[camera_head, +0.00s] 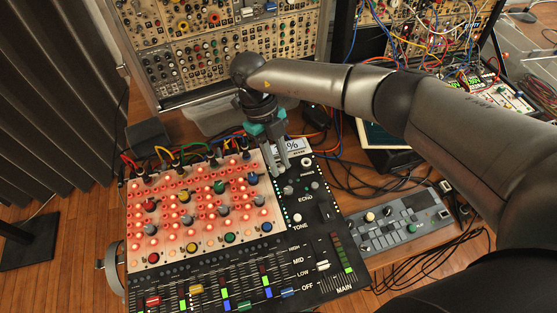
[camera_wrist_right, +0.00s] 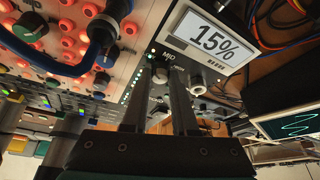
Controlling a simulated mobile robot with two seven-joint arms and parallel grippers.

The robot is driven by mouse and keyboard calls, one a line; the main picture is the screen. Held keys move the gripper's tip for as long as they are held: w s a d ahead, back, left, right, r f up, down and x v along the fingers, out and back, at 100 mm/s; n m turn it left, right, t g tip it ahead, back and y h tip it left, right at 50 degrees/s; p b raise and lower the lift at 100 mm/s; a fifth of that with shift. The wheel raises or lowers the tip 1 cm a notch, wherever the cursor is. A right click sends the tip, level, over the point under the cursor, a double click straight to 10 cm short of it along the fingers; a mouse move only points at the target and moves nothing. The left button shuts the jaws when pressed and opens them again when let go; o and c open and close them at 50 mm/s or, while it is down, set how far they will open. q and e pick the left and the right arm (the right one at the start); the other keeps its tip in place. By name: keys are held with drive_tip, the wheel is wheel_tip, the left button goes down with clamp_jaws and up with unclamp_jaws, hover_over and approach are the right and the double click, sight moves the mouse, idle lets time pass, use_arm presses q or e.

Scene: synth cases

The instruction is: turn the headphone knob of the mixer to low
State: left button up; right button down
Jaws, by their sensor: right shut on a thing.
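The mixer (camera_head: 315,280) is a black console with a red-lit panel of coloured knobs, and sliders along its front. My right gripper (camera_head: 280,170) reaches down to its upper right part, beside the display (camera_head: 296,145). In the right wrist view, the fingers of my right gripper (camera_wrist_right: 158,95) are shut on a small dark knob (camera_wrist_right: 158,74), partly hidden between them. A label reading "MID" shows just above this knob; I cannot read a headphone label. The display reads 15% in the right wrist view (camera_wrist_right: 212,38). My left gripper is not in view.
A jack (camera_wrist_right: 187,59) and a silver knob (camera_wrist_right: 195,85) sit close to my right fingers. Patch cables (camera_head: 165,152) rise along the mixer's back edge. A grey controller (camera_head: 395,225) lies to the right, with loose black cables around it. Modular racks (camera_head: 215,50) stand behind.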

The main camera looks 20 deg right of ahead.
idle(0.4)
drive_tip(key=c, duration=0.7)
unclamp_jaws()
drive_tip(key=shift+r, duration=0.1)
drive_tip(key=v, duration=1.5)
